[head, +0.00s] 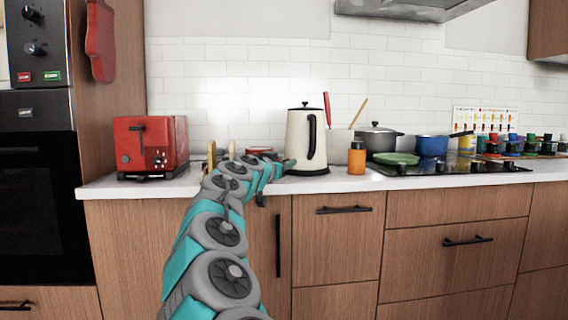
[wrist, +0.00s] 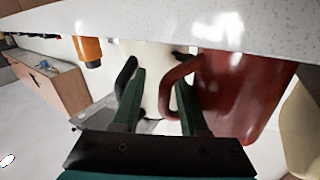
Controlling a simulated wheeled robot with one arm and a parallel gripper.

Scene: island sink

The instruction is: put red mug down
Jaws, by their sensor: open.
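The red mug (wrist: 235,95) fills the right of the wrist view, which looks upside down. Its base end meets the white countertop (wrist: 120,18), and it seems to stand on it. Its handle (wrist: 168,78) reaches toward my gripper (wrist: 160,80), whose two green fingers are apart. The handle shows beside the right finger; I cannot tell whether they touch. In the head view the mug shows only as a small red patch (head: 258,150) behind my arm, and my gripper (head: 287,164) is near the kettle.
The cream kettle (head: 302,140) stands close to my gripper and also shows behind the fingers in the wrist view (wrist: 150,70). An orange bottle (head: 357,158) is right of it. A red toaster (head: 150,145) is at left. Pots and a green plate (head: 397,159) are by the stove.

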